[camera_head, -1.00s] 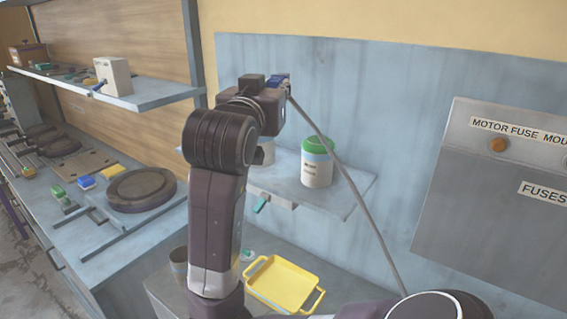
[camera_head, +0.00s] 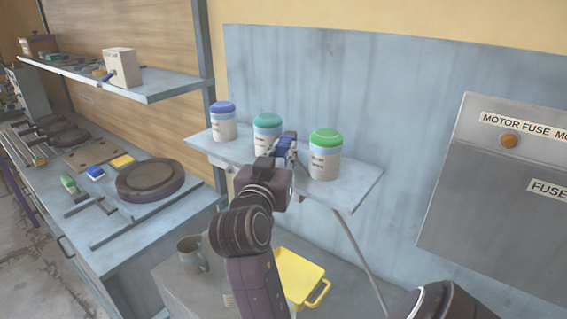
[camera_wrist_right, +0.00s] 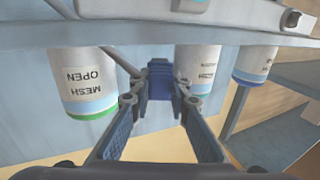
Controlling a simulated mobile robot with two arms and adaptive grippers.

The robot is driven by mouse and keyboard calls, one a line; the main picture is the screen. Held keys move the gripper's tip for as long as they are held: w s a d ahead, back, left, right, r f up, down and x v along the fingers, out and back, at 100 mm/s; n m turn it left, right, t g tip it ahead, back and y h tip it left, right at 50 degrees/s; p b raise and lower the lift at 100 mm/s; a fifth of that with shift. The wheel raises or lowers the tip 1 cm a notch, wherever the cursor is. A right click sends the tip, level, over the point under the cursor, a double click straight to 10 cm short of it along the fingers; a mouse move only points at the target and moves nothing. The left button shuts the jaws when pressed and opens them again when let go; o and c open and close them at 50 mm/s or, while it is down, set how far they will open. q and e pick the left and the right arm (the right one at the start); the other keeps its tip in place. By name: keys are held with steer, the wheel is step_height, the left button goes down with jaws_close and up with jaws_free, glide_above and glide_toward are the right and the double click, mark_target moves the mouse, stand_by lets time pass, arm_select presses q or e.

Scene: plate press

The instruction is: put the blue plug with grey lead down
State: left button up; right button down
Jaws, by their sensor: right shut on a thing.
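In the right wrist view the blue plug (camera_wrist_right: 160,80) sits between the tips of the two fingers (camera_wrist_right: 160,99). The grey lead (camera_head: 362,258) shows below the shelf, slanting down to the right; its upper part is hidden in the head view. Whether the plug touches the shelf cannot be told. My left gripper is not in view.
The wall shelf (camera_head: 352,190) holds blue-lidded (camera_head: 223,125), teal-lidded (camera_head: 267,128) and green-lidded (camera_head: 325,155) jars. Below are a yellow tray (camera_head: 299,278) and a mug (camera_head: 190,256). A bench (camera_head: 130,235) stands left; a grey fuse box (camera_head: 490,190) is on the right.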

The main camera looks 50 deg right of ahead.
mark_target(283, 163)
steer(key=shift+f, duration=1.6)
steer(key=shift+f, duration=0.1)
steer(key=c, duration=1.6)
jaws_free()
